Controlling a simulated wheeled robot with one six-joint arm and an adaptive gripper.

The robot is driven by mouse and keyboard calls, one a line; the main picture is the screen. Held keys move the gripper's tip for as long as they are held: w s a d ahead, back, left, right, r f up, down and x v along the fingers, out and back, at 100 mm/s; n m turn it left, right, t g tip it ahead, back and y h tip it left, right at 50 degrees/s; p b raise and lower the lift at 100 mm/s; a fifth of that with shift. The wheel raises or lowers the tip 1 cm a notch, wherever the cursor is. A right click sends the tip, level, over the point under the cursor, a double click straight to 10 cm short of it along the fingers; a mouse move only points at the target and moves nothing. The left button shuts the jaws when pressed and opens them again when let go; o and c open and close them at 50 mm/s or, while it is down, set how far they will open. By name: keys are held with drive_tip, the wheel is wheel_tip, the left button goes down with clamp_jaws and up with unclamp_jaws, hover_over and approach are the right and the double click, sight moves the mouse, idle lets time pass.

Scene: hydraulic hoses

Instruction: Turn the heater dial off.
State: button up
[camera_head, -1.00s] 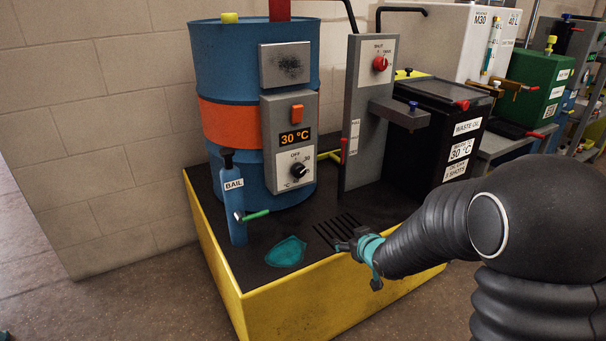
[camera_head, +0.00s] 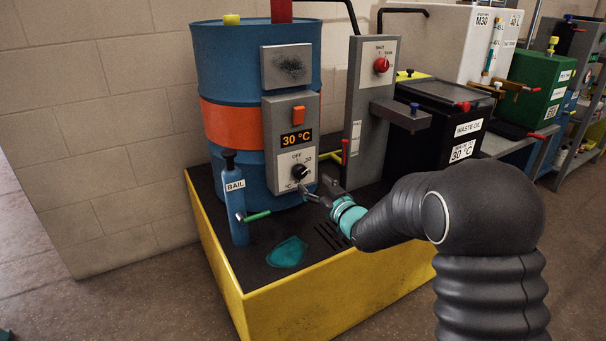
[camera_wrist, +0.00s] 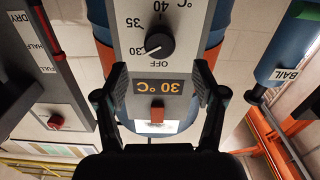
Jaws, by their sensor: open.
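The heater dial (camera_head: 299,171) is a black round knob on a white scale plate, low on the grey heater box (camera_head: 270,130) on the blue drum. In the wrist view, upside down, the dial (camera_wrist: 160,42) has a white mark that seems to point at 30; OFF is printed beside it. The orange display (camera_head: 296,139) reads 30 °C. My gripper (camera_head: 321,191) is open and empty, just below and right of the dial in the head view. In the wrist view the dial appears beyond and between the fingertips (camera_wrist: 161,72), apparently untouched.
An orange switch (camera_head: 298,116) sits above the display. A blue BAIL cylinder (camera_head: 236,200) with a green handle stands to the left. A grey post (camera_head: 359,130) with a red knob stands to the right. A teal puddle or patch (camera_head: 287,252) lies on the yellow-edged platform (camera_head: 300,297).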

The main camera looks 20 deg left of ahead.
sight(302, 174)
drive_tip(key=x, duration=0.7)
drive_tip(key=shift+p, duration=0.35)
drive_tip(key=shift+d, duration=0.1)
drive_tip(key=shift+c, duration=0.3)
drive_tip(key=c, duration=1.1)
